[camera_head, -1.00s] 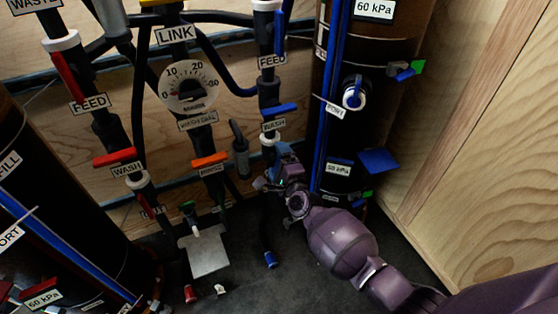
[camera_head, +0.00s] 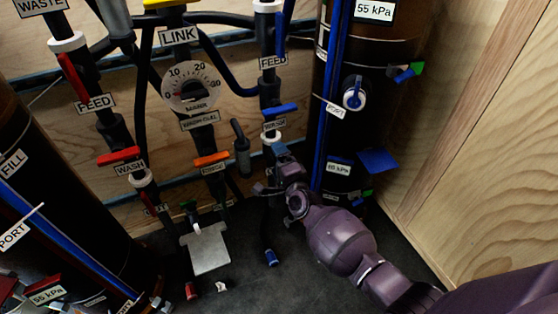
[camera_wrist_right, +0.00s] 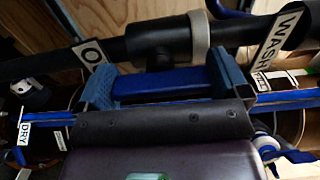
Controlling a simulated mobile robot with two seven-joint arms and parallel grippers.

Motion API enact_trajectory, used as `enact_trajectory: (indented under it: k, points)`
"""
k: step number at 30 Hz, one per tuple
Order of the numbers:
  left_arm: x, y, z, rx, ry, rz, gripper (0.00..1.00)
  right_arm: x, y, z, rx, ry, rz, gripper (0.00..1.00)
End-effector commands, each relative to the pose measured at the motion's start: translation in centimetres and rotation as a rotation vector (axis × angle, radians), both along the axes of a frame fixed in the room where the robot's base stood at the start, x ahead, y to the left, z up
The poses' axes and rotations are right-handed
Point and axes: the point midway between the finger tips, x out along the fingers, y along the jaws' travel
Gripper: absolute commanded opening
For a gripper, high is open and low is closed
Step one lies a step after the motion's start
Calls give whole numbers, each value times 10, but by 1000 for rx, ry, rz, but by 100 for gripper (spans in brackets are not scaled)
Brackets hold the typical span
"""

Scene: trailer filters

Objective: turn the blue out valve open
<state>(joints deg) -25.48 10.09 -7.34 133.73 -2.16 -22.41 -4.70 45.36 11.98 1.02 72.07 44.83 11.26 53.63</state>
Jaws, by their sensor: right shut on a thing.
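The blue out valve handle (camera_wrist_right: 162,82) is a blue bar lying across the right wrist view, under a black pipe with a white collar. My right gripper (camera_wrist_right: 163,76) has one blue finger at each end of this bar and is shut on it. A label beginning with O (camera_wrist_right: 94,52) is partly covered by the left finger. In the head view my right gripper (camera_head: 280,158) is low on the blue-valve pipe, below the blue wash valve handle (camera_head: 281,110), and hides the out handle. My left gripper is not in view.
A tall dark cylinder (camera_head: 343,145) with blue pipes stands just right of my gripper. Red-handled feed (camera_head: 73,78) and wash (camera_head: 118,156) valves are to the left. The gauge (camera_head: 191,88) hangs between. A wooden wall (camera_head: 480,120) closes the right side.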

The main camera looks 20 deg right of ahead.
Motion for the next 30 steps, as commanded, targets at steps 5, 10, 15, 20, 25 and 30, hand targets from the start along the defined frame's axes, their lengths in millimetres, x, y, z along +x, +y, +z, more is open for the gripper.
enact_trajectory:
  k: [5, 10, 15, 20, 25, 30]
  points:
    - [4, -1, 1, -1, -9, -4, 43, 0, 0, -1, -5, 2, 0, 100]
    - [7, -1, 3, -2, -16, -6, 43, -1, 0, -1, -3, 1, 0, 100]
    - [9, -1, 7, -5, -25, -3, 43, -10, -1, 1, -2, 0, 0, 100]
    - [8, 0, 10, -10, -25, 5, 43, -31, -2, 3, -2, -2, 0, 100]
    - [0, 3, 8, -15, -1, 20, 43, -59, -3, 3, -3, -2, 0, 100]
    - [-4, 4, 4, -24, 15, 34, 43, -84, -4, 3, -3, -2, -1, 100]
